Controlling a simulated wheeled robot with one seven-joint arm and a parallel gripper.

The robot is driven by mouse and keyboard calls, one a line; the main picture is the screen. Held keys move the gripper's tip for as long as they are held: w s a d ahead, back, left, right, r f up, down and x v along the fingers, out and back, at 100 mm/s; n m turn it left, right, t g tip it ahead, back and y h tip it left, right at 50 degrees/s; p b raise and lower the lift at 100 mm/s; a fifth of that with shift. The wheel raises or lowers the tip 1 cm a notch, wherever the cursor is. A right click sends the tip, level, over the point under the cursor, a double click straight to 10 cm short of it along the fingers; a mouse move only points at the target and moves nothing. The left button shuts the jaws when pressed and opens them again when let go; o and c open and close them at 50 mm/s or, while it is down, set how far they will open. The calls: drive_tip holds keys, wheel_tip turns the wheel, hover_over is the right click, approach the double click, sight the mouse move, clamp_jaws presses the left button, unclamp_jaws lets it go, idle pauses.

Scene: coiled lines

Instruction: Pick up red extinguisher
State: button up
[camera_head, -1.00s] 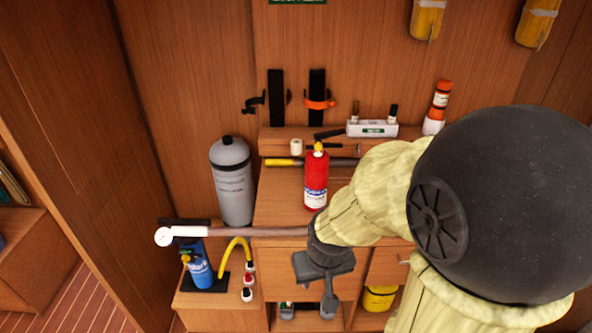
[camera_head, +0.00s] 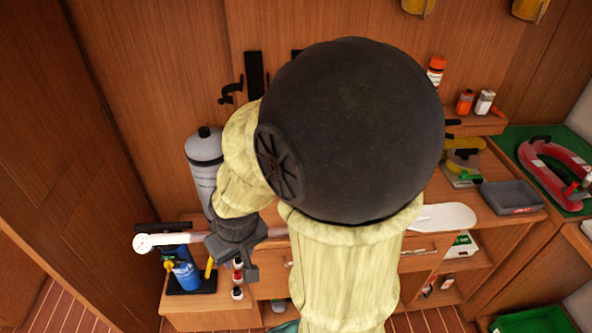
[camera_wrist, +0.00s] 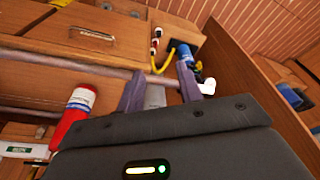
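The red extinguisher (camera_wrist: 70,118) shows at the left of the wrist view, with a white label band. Its lower part is hidden by my gripper's body. In the head view my arm covers it. My gripper (camera_wrist: 160,82) has its two fingers apart in the wrist view. The extinguisher is to the left of the fingers, outside the gap. In the head view my gripper (camera_head: 236,262) is low and left of centre, over the cabinet front near the blue bottle.
A grey cylinder (camera_head: 205,165) stands behind, left of my arm.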

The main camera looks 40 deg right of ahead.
drive_tip(key=shift+o, duration=0.8)
drive_tip(key=shift+s+d, duration=0.15)
drive_tip(key=shift+s, duration=0.05)
drive_tip(key=o, duration=0.8)
drive_tip(key=shift+w+f, duration=0.1)
drive_tip(key=shift+w, duration=0.2)
drive_tip(key=shift+c, duration=0.2)
drive_tip(key=o, duration=0.4)
drive_tip(key=w, duration=0.1)
drive_tip(key=w+f+m+t+p, duration=0.1)
drive_tip(key=w, duration=0.1)
drive_tip(key=shift+w+d+f+m, duration=0.15)
drive_tip(key=shift+d+m, duration=0.15)
drive_tip(key=shift+m, duration=0.1)
drive_tip(key=w+d+f+m+t+h+p, duration=0.45)
drive_tip(key=w+d, duration=0.25)
drive_tip(key=d, duration=0.2)
drive_tip(key=s+d+r+m+t+h+p, duration=0.1)
drive_tip(key=s+d+t+h+p, duration=0.1)
drive_tip(key=d+h, duration=0.2)
drive_tip(key=s+d+r+m+t+h+p, duration=0.1)
drive_tip(key=d+r+t+h+p, duration=0.1)
drive_tip(key=d, duration=0.6)
drive_tip(key=shift+s+r+t+h, duration=0.35)
drive_tip(key=shift+t+h, duration=0.2)
drive_tip(key=shift+h, duration=0.3)
